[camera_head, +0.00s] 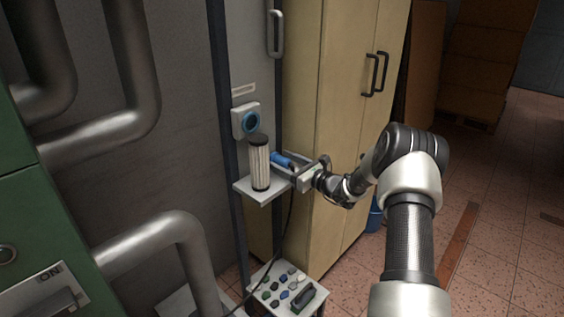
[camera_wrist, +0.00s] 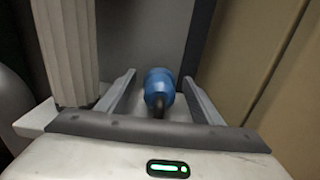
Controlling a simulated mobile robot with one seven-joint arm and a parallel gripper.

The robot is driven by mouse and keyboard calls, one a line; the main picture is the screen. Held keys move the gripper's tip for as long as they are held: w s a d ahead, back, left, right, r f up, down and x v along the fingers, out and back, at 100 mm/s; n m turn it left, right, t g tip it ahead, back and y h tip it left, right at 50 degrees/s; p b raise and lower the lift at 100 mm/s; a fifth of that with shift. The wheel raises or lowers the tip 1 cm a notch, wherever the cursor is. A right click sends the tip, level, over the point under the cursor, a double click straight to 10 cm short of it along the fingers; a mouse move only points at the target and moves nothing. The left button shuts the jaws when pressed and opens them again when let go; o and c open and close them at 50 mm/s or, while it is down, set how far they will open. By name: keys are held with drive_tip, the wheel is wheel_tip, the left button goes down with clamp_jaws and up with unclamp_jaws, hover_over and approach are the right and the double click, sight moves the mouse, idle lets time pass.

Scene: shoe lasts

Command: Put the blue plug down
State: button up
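The blue plug (camera_head: 282,159) is at the small grey shelf (camera_head: 262,196), behind and to the right of a ribbed cylinder; I cannot tell for sure whether it rests on the shelf. In the wrist view the blue plug (camera_wrist: 160,84) lies between the two fingers of my gripper (camera_wrist: 160,88), its dark cable end towards me. A narrow gap shows between the plug and each finger, so my gripper is open around it. In the head view my gripper (camera_head: 296,170) reaches in over the shelf from the right.
The pale ribbed cylinder with a dark cap (camera_head: 259,164) stands upright on the shelf, left of my gripper. A white socket with a blue ring (camera_head: 247,120) is on the grey panel above. A tall cream cabinet (camera_head: 335,110) stands right behind. A lower tray (camera_head: 262,304) holds several small items.

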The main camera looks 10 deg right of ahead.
drive_tip(key=shift+s+d+r+p, duration=0.1)
drive_tip(key=shift+r+p, duration=0.7)
drive_tip(key=p+v, duration=0.1)
drive_tip(key=v, duration=1)
drive_tip(key=shift+s+f, duration=0.2)
drive_tip(key=shift+s, duration=0.1)
drive_tip(key=shift+d, duration=0.1)
